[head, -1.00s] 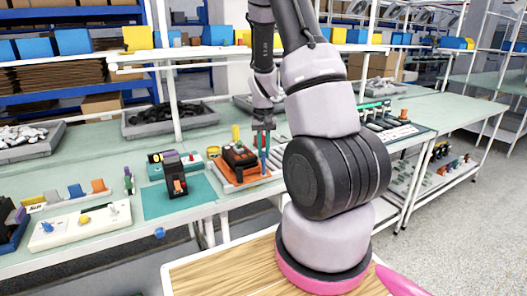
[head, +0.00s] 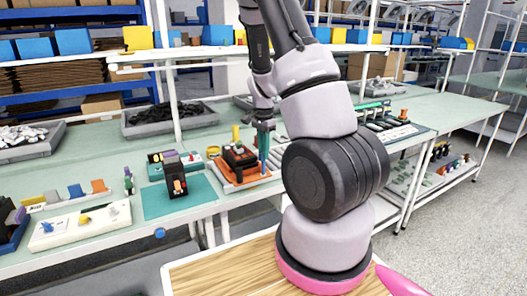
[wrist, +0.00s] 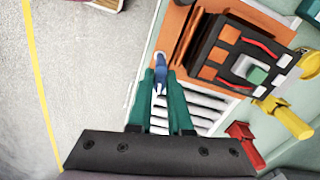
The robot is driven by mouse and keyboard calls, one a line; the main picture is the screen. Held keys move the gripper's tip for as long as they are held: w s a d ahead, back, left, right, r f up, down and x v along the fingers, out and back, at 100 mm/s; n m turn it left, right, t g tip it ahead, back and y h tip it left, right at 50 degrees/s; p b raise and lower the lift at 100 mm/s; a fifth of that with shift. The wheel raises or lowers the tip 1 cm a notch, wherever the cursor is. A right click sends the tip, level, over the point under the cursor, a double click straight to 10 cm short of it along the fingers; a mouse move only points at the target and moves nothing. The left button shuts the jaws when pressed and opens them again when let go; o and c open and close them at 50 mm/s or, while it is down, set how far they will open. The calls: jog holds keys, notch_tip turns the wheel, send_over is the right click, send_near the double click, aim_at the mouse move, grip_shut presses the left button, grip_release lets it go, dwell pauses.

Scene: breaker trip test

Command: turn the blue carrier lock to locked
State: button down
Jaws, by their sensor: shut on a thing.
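The blue carrier lock (wrist: 160,66) is a small blue handle at the edge of the orange carrier (wrist: 176,20) in the wrist view. My gripper (wrist: 164,84) has its two green fingers shut on it, one on each side. The fingers hide the lower part of the lock, so its exact angle is hard to read. A black breaker block (wrist: 245,60) with orange parts and red wires sits in the carrier.
A yellow handle (wrist: 288,120) and a red one (wrist: 243,138) stand near the carrier. A black device with an orange switch (head: 174,181) is on a teal mat (head: 205,192) to the left. A white panel (head: 80,228) lies farther left. Floor lies beyond the bench edge.

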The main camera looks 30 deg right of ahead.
jog(key=shift+m, duration=1.3)
jog(key=c, duration=0.8)
grip_release()
jog(key=shift+c, duration=0.2)
notch_tip(320, 180, up, 11)
jog(key=shift+f, duration=0.1)
